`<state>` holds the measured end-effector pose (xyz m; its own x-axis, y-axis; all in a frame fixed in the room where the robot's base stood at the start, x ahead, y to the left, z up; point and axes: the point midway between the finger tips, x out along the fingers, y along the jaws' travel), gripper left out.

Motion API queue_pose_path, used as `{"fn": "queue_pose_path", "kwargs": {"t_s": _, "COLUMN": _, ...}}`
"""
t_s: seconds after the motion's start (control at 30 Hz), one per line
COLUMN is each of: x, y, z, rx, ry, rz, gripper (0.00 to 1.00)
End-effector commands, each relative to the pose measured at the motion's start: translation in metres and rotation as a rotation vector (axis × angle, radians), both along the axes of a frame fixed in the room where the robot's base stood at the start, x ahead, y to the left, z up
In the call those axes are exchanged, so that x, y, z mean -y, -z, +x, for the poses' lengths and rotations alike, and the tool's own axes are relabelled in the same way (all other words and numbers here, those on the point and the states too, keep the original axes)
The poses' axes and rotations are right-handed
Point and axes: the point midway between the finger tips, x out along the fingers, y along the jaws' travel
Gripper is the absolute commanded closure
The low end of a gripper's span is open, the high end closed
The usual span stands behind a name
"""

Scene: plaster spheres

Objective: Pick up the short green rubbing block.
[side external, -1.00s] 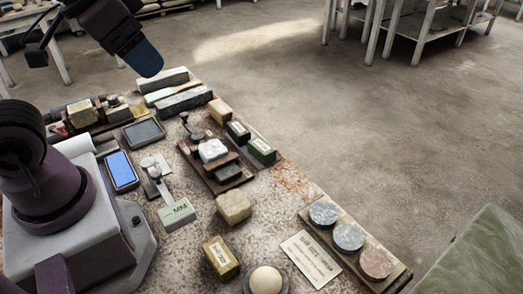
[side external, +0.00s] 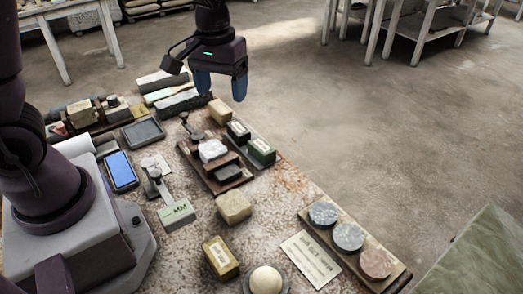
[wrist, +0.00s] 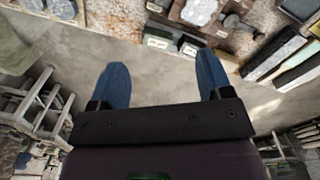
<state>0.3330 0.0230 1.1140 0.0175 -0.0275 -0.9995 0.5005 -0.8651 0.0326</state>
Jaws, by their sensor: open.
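The short green block (side external: 262,151), with a pale label on its side, sits at the right end of a short row near the table's far edge. It also shows at the top of the wrist view (wrist: 157,39). A darker labelled block (side external: 238,132) and a beige block (side external: 220,111) stand to its left. My gripper (side external: 221,87) is open and empty, up and to the left of the green block in the side view. In the wrist view, its two blue fingers (wrist: 162,66) are spread below the row of blocks, with floor between them.
A brown rack (side external: 217,176) with a white lump stands close to the row. Long grey bars (side external: 183,102) lie to the left. A board with round discs (side external: 347,236) lies front right. A tan block (side external: 234,207) stands in the middle.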

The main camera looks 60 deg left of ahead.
Motion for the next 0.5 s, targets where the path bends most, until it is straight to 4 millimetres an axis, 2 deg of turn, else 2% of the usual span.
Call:
{"fn": "queue_pose_path", "kwargs": {"t_s": 0.03, "x": -0.004, "y": 0.018, "z": 0.014, "rx": -0.035, "ry": -0.084, "rz": 0.001, "gripper": 0.28}}
{"fn": "queue_pose_path", "kwargs": {"t_s": 0.1, "x": -0.009, "y": 0.04, "z": 0.031, "rx": -0.066, "ry": -0.211, "rz": 0.008, "gripper": 0.28}}
{"fn": "queue_pose_path", "kwargs": {"t_s": 0.3, "x": -0.023, "y": 0.094, "z": 0.072, "rx": -0.106, "ry": -0.595, "rz": 0.038, "gripper": 0.28}}
{"fn": "queue_pose_path", "kwargs": {"t_s": 0.4, "x": -0.028, "y": 0.106, "z": 0.091, "rx": -0.086, "ry": -0.785, "rz": 0.043, "gripper": 0.28}}
{"fn": "queue_pose_path", "kwargs": {"t_s": 0.5, "x": -0.03, "y": 0.099, "z": 0.107, "rx": -0.042, "ry": -0.932, "rz": 0.026, "gripper": 0.28}}
